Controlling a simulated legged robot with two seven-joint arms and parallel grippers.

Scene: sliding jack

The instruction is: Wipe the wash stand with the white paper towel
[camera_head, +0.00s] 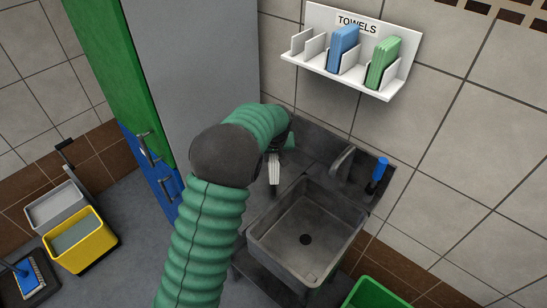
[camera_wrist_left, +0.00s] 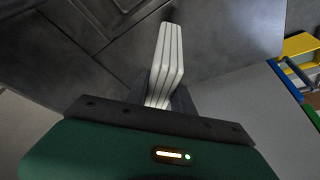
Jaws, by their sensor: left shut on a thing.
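The grey metal wash stand (camera_head: 341,234) has a square basin with a dark drain and a flat counter to its left. My left gripper (camera_head: 275,153) is over that counter, near the wall. It is shut on the folded white paper towel (camera_head: 274,172), which hangs downward from the fingers. In the left wrist view the white towel (camera_wrist_left: 168,62) stands out between the fingers of my left gripper (camera_wrist_left: 168,100), with the grey counter (camera_wrist_left: 105,50) behind it. I cannot tell whether the towel touches the counter. My right gripper is in neither view.
A tap (camera_head: 341,160) and a blue-handled item (camera_head: 379,170) are at the basin's back. A wall rack (camera_head: 360,83) holds blue (camera_head: 342,48) and green (camera_head: 383,62) towels. A tall cabinet (camera_head: 190,60) stands left. A yellow bucket (camera_head: 82,243) and green bin (camera_head: 372,292) are low down.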

